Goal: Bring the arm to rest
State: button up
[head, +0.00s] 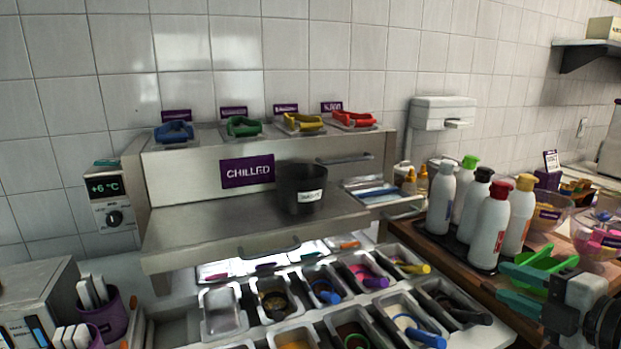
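My gripper (499,279) is at the lower right of the head view. Its two teal fingers point left and stand apart with a gap between them. I see nothing held in the gap. The grey and black wrist behind it runs off the lower right edge. The fingers are in front of the wooden counter (440,262) and close to bright green scoops (546,258) in the picture. I cannot tell whether they touch them.
Several squeeze bottles (488,228) stand left of my gripper. Chilled topping pans (222,312) with coloured-handled scoops fill the lower middle. A black tub (301,188) stands on the steel shelf (200,228). Clear bowls (598,240) are at the right. Coloured tongs (244,126) lie on the top ledge.

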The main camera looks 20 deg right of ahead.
jog(key=s+a+f+m+g, duration=0.1)
jog(key=a+f+m+g, duration=0.2)
jog(key=f, duration=0.4)
jog(key=s+a+f+m+g+y, duration=0.1)
jog(key=a+f+m+g, duration=0.2)
jog(key=f, duration=0.4)
jog(key=s+a+f+m+g, duration=0.1)
jog(key=a+f+m, duration=0.35)
jog(key=f, duration=0.25)
jog(key=s+a+f+m+g+h, duration=0.1)
jog(key=s+a+f+m+g, duration=0.2)
jog(key=s+f, duration=0.4)
jog(key=s+a+f+m+g, duration=0.3)
jog(key=s+f, duration=0.3)
jog(key=s, duration=0.3)
jog(key=shift+f+m+g+h+p, duration=0.3)
jog(key=shift+f+m+g+h, duration=0.1)
jog(key=shift+m+g, duration=0.3)
